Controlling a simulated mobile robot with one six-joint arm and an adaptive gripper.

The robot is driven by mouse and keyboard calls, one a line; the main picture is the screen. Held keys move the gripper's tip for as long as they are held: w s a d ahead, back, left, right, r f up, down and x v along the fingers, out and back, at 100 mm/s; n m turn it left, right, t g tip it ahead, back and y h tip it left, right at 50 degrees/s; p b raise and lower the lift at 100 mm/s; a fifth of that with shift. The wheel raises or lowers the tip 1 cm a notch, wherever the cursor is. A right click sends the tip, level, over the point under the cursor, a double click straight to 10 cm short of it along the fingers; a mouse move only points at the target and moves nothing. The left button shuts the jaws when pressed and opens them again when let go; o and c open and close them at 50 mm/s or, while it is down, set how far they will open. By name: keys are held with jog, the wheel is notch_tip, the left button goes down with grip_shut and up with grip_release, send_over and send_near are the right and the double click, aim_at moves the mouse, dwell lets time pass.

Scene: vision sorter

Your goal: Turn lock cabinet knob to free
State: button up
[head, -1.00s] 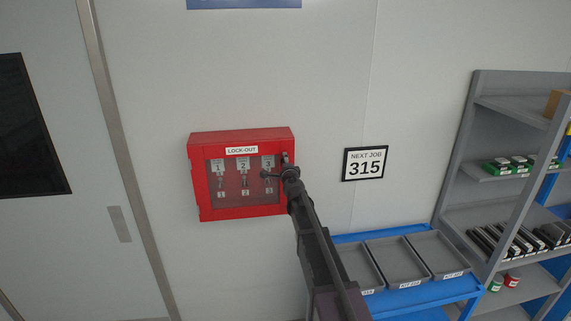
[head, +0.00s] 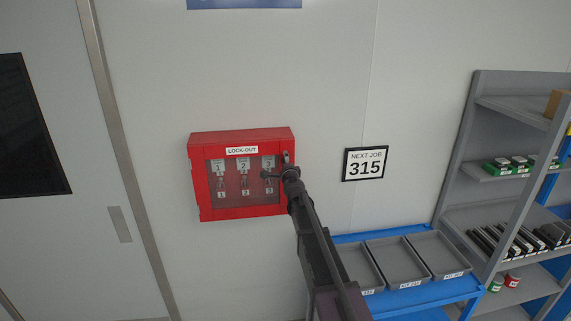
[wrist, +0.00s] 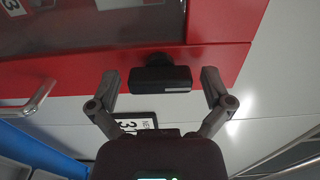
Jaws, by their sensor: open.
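The red lock-out cabinet (head: 240,211) hangs on the wall, its clear front shut over several numbered hanging items. In the wrist view the cabinet's red frame (wrist: 228,40) fills the top. The black knob (wrist: 160,78) sticks out from the frame, its bar lying across the picture. My gripper (wrist: 160,80) is open, one finger on each side of the knob, with a gap at both ends of the bar. In the head view my gripper (head: 281,174) is at the cabinet's right edge, and the arm hides much of that edge.
A metal handle (wrist: 37,100) shows left in the wrist view. A framed "NEXT JOB 315" sign (head: 365,164) hangs right of the cabinet. A blue cart (head: 425,296) with grey trays stands below, beside a grey shelf (head: 455,155). A door (head: 70,240) is at left.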

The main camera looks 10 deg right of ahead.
jog(key=s, duration=1.2)
dwell(0.3)
jog(key=s+a+f+n+g+y+b, duration=0.3)
jog(key=s+a+f+n+g+b, duration=0.15)
jog(key=s+f+n, duration=0.4)
jog(key=s+a+f+n+g+y+b, duration=0.35)
jog(key=s+f+n+g+b, duration=0.2)
jog(key=f, duration=0.65)
jog(key=s+d+f+n+g+h+b, duration=0.2)
jog(key=s+f, duration=0.4)
jog(key=s, duration=0.4)
jog(key=s+d+f+n+g+h+b, duration=0.2)
jog(key=s+d+f+g, duration=0.4)
jog(key=s, duration=0.3)
jog(key=shift+s+d+f+h+b, duration=0.15)
jog(key=shift+s+f+h+b, duration=0.25)
jog(key=shift+f+h+b, duration=0.65)
jog(key=shift+r+p, duration=0.25)
jog(key=shift+p, duration=0.05)
